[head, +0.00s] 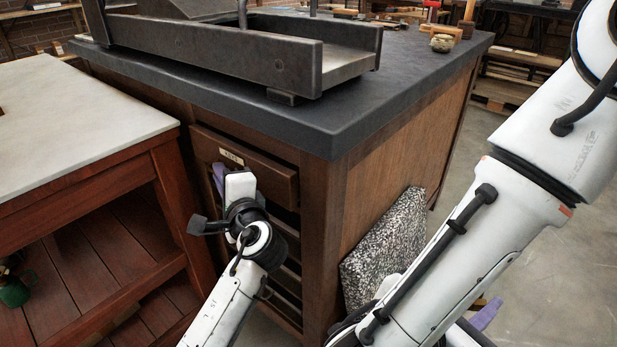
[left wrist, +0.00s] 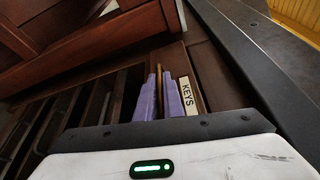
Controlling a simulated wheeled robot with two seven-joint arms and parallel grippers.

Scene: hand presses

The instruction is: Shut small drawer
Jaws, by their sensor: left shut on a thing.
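The small drawer (head: 262,172) is a brown wooden drawer at the top of the dark-topped cabinet, with a pale KEYS label. Its front stands slightly proud of the cabinet face. The label (left wrist: 187,97) also shows in the left wrist view. My left gripper (head: 218,174) is at the left part of the drawer front. In the left wrist view, its purple fingers (left wrist: 160,98) are on both sides of a thin brown piece, seemingly the drawer's handle, and are shut on it. The wrist hides much of this in the head view. A purple tip of my right gripper (head: 486,314) shows low at the right.
A heavy dark metal press (head: 250,55) stands on the cabinet's black top (head: 430,80). A red-brown table with a pale top (head: 75,115) stands close at the left. A speckled panel (head: 385,250) leans on the cabinet's side. Open floor lies at the right.

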